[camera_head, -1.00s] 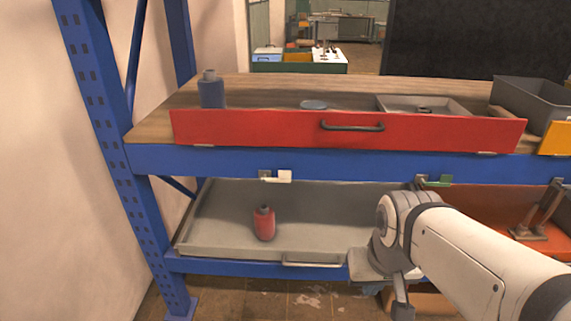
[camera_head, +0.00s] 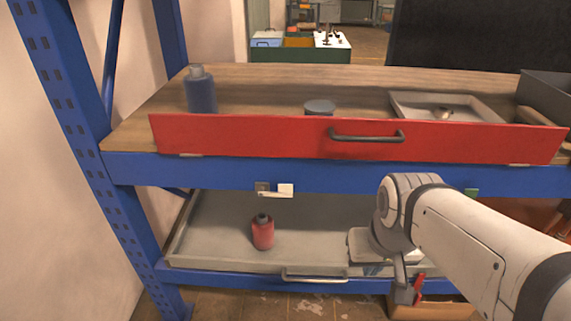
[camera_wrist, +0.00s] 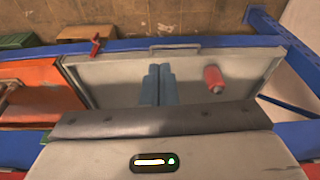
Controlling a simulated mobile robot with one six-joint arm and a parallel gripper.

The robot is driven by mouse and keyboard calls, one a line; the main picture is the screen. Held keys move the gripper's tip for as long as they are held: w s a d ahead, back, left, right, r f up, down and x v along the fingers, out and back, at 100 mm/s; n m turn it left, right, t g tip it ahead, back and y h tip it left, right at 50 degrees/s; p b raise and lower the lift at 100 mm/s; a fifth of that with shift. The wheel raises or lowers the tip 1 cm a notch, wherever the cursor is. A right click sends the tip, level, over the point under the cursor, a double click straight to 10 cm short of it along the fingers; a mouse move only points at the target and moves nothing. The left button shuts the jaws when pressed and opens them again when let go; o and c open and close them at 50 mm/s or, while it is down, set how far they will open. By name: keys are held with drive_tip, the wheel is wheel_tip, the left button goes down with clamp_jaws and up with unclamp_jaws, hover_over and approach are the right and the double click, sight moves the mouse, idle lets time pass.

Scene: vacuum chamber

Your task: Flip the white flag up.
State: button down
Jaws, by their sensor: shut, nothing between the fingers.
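The white flag (camera_head: 286,189) is on the front of the blue shelf beam, beside a small brownish mount, below the red drawer front. A thin white strip shows along its lower edge; I cannot tell its exact tilt. In the wrist view, my gripper (camera_wrist: 158,72) is shut and empty, its two blue-grey fingers together over the grey lower tray. In the head view the end of my arm is right of the flag and lower, apart from it; the fingers are mostly hidden there. I do not make out the flag in the wrist view.
The red drawer front (camera_head: 240,138) juts above the beam (camera_head: 220,174). A red bottle (camera_head: 263,232) stands in the grey lower tray (camera_head: 205,255). A green flag (camera_head: 471,192) is farther right on the beam. A blue bottle (camera_head: 201,92) stands above. A red-handled part (camera_wrist: 95,43) shows near the tray.

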drive_tip(key=w+a+f+n+t+b, duration=0.7)
drive_tip(key=a+f+n+t+b, duration=0.1)
drive_tip(key=n+b, duration=0.8)
drive_tip(key=w+a+f+n+t+b, duration=0.7)
drive_tip(key=n+t+b, duration=0.3)
drive_tip(key=n+b, duration=0.5)
drive_tip(key=a+f+n, duration=0.1)
drive_tip(key=n, duration=0.3)
drive_tip(key=shift+w+a+f+h+b, duration=0.15)
drive_tip(key=shift+w+f+h+b, duration=0.1)
drive_tip(key=shift+h+b, duration=0.15)
drive_tip(key=shift+w, duration=0.1)
